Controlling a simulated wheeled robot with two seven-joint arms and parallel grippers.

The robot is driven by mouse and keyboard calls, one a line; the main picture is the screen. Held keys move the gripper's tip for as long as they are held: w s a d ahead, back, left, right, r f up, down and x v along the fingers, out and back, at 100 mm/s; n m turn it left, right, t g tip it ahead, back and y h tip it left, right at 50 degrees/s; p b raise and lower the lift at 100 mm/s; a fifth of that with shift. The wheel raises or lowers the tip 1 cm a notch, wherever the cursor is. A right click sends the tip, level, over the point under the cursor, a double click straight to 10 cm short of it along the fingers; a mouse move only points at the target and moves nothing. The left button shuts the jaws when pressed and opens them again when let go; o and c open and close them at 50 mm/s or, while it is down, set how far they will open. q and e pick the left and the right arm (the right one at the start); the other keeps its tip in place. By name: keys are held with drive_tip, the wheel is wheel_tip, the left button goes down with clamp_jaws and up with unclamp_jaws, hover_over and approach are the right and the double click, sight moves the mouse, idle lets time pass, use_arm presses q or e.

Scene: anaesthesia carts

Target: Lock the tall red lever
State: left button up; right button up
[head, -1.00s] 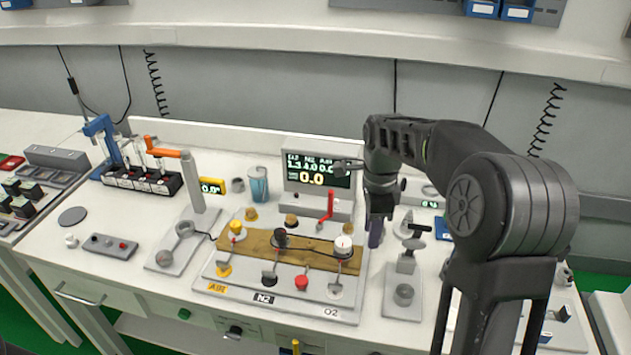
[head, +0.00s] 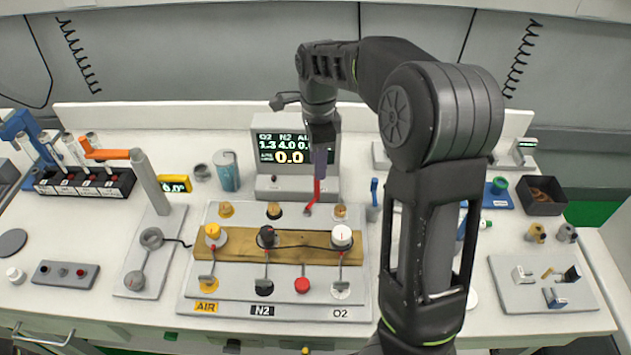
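The tall red lever (head: 314,196) stands at the foot of the display unit, behind the valve panel, near its right side. My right gripper (head: 319,172) points down at the lever's upper end, in front of the display's right side. Its fingers look close together and overlap the lever's top in the picture. I cannot tell whether they touch it or hold it, and the lever's top is partly hidden. My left gripper is not in view.
The display unit (head: 267,187) stands behind the valve panel (head: 190,303), which carries several knobs. An orange-handled lever on a grey post (head: 150,182) stands at the left. My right arm hides part of the bench on the right. A dark bin (head: 541,208) stands further right.

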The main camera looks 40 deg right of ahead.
sight(317, 195)
drive_tip(key=shift+f, duration=0.1)
drive_tip(key=shift+f+p, duration=0.5)
drive_tip(key=shift+f, duration=3.35)
drive_tip(key=shift+c, duration=0.6)
clamp_jaws()
